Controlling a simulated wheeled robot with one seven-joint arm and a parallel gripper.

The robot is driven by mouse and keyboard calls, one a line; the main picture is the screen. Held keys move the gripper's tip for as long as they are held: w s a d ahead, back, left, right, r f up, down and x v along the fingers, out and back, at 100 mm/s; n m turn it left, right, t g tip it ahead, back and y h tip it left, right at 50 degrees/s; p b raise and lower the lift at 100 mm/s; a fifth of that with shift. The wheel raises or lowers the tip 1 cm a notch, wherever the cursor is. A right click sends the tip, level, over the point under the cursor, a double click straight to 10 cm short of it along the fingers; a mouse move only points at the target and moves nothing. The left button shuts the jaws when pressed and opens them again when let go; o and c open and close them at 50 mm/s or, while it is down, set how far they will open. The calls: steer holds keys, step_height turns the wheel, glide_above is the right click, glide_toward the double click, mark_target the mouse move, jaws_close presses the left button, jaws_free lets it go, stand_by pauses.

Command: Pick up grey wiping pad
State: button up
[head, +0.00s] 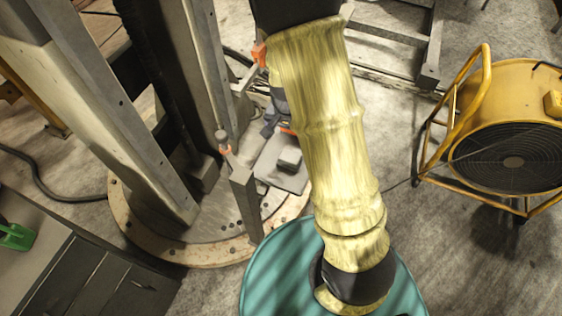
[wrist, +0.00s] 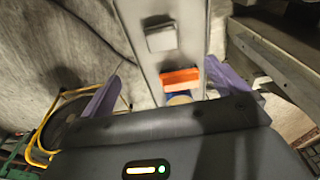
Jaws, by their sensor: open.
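The grey wiping pad appears to be the small grey block (wrist: 161,38) lying on a narrow grey plate (wrist: 143,70) in the wrist view. Nothing is held. I cannot make out the gripper in the head view.
An orange block (wrist: 180,77) and a blue round item with a tan top (wrist: 179,99) sit nearer than the pad, between the fingers. Steel columns (head: 110,110) stand left of the plate. A yellow fan (head: 510,130) stands at right. A grey cabinet (head: 75,265) is at lower left.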

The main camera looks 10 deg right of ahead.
steer(key=shift+f, duration=0.1)
glide_above(290, 156)
steer(key=s, duration=0.1)
steer(key=f, duration=1)
steer(key=shift+s+a+f, duration=0.15)
steer(key=shift+a+f, duration=0.05)
steer(key=shift+f, duration=0.1)
steer(key=shift+a+f, duration=0.15)
steer(key=shift+f, duration=0.55)
steer(key=shift+s, duration=0.1)
steer(key=f, duration=0.1)
steer(key=w+f+p, duration=0.1)
steer(key=f, duration=0.1)
steer(key=shift+w+d+f+p, duration=0.15)
steer(key=shift+d+f+p, duration=0.15)
steer(key=shift+d+f, duration=0.1)
steer(key=shift+f, duration=0.6)
